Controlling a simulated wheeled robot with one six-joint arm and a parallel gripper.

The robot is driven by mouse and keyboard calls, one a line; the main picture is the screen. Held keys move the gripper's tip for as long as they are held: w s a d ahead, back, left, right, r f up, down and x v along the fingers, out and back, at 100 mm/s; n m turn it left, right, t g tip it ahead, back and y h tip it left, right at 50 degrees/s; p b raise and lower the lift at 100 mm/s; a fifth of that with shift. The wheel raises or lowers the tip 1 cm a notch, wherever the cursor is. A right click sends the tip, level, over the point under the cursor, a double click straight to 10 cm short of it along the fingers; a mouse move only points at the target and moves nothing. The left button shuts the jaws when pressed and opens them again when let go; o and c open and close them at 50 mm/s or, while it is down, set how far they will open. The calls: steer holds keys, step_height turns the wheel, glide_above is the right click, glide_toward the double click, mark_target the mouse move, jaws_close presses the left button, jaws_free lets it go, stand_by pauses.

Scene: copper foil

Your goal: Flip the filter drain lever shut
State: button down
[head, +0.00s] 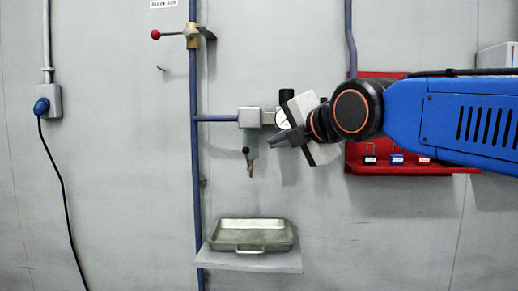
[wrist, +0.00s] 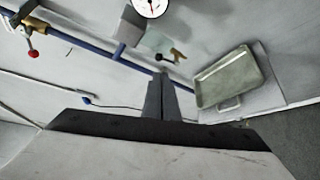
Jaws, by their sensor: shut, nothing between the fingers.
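The filter (head: 250,117) is a grey block on the blue pipe with a translucent bowl (head: 252,143) under it. A brass drain (head: 250,169) hangs below the bowl. A small black-tipped drain lever (head: 246,150) shows at the front of the bowl. In the wrist view the filter block (wrist: 131,27), bowl (wrist: 157,42) and brass drain (wrist: 178,55) lie beyond the fingertips. My gripper (head: 272,141) is shut and empty, to the right of the bowl in the head view. It also shows in the wrist view (wrist: 160,76). I cannot tell if it touches anything.
A metal tray (head: 251,249) sits on a shelf (head: 222,261) below the drain. A red-knobbed valve lever (head: 173,35) is on the pipe (head: 193,90) at upper left. A red rack (head: 440,170) with padlocks is behind my arm. A gauge (wrist: 150,6) is by the filter.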

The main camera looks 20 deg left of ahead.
mark_target(245, 150)
steer(key=shift+w+a+r, duration=0.1)
steer(key=shift+a, duration=0.05)
steer(key=x, duration=1.3)
steer(key=shift+w+a, duration=0.25)
steer(key=shift+a, duration=0.05)
steer(key=shift+s+a+n+h, duration=0.1)
steer(key=shift+a+n+h, duration=0.2)
steer(key=shift+a+n, duration=0.15)
stand_by(0.4)
steer(key=s+a+f+n+h, duration=0.1)
steer(key=a+f+n+h, duration=0.2)
steer(key=a+n+h, duration=0.3)
steer(key=shift+s+n+h, duration=0.25)
steer(key=shift+n+h, duration=0.2)
steer(key=shift+h, duration=0.55)
steer(key=shift+w+d+f, duration=0.15)
steer(key=shift+d+f, duration=0.05)
steer(key=shift+d, duration=0.55)
